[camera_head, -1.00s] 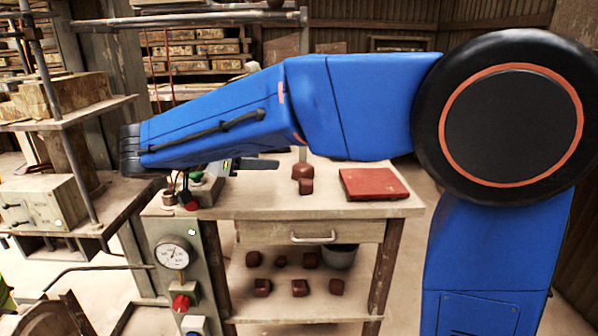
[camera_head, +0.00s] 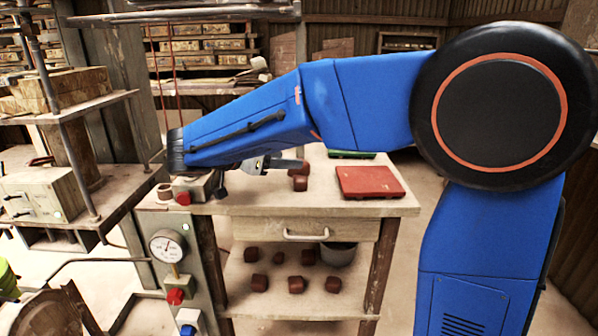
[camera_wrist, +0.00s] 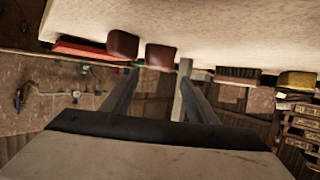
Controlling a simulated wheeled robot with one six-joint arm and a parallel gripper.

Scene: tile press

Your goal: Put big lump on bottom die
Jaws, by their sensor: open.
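Two brown lumps stand on the wooden worktable (camera_head: 270,203). The front lump (camera_head: 300,184) shows clearly, while my gripper partly covers the rear one in the head view. In the wrist view the lumps are side by side, a left lump (camera_wrist: 123,44) and a right lump (camera_wrist: 161,57). The rear one looked larger in the earlier head view. My gripper (camera_head: 298,164) is open and empty, close to the lumps; its fingers (camera_wrist: 158,72) point towards them without visible contact. I cannot make out the bottom die for certain.
A red slab (camera_head: 369,182) lies right of the lumps, with a green flat thing (camera_head: 350,154) behind it. Several more lumps (camera_head: 259,282) and a grey bucket (camera_head: 338,254) are on the lower shelf. A gauge (camera_head: 168,246) and switches stand left. Shelves with blocks are further left.

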